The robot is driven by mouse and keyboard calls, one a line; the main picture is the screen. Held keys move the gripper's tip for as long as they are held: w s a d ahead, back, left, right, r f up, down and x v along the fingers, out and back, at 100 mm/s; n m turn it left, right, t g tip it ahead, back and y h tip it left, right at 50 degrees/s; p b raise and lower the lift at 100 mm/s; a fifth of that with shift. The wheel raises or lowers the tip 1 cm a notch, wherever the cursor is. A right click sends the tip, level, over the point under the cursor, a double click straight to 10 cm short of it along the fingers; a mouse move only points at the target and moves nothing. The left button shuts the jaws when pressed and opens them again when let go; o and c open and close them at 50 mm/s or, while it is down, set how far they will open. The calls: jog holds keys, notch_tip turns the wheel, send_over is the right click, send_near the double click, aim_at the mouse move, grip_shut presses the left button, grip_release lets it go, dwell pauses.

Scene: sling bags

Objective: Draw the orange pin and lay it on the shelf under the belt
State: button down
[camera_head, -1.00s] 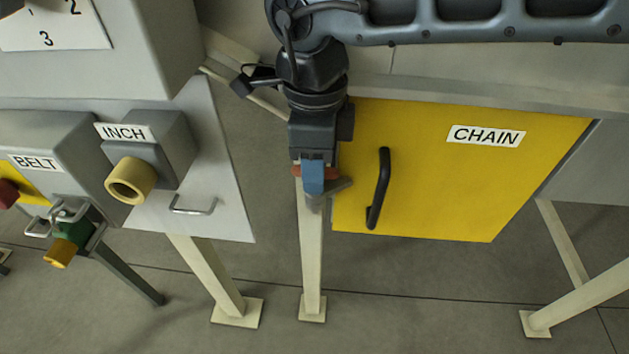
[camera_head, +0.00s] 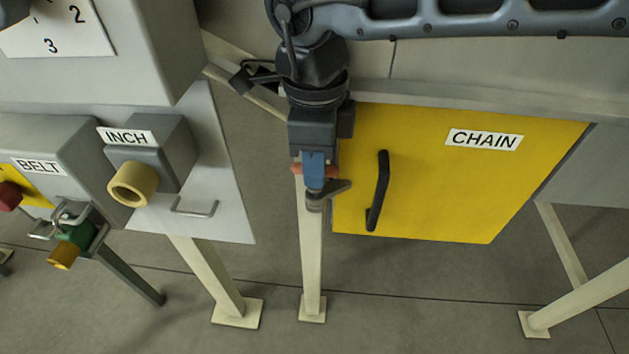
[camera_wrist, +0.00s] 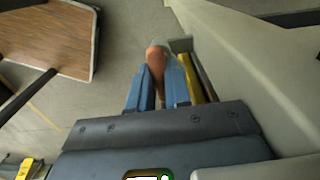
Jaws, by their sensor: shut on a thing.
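My gripper (camera_head: 314,182) hangs at the left edge of the yellow CHAIN cover (camera_head: 430,190), in front of a cream leg. Its blue fingers are shut on the orange pin (camera_wrist: 156,64), which lies between them in the wrist view. In the head view, orange bits of the pin (camera_head: 297,168) show on both sides of a blue finger. A small grey piece (camera_head: 335,188) shows just below the fingertips. I cannot tell whether the pin is still in a hole. I cannot make out the shelf under the belt for certain.
A black handle (camera_head: 378,190) stands out from the cover close right of my gripper. Left are the INCH box (camera_head: 160,150), a wire handle (camera_head: 195,208) and the BELT box (camera_head: 60,150).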

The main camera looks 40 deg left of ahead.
jog(key=shift+r+p, duration=2.2)
jog(key=shift+r, duration=1.75)
jog(key=shift+r, duration=0.15)
jog(key=shift+r+p, duration=1.05)
jog(key=shift+r, duration=0.8)
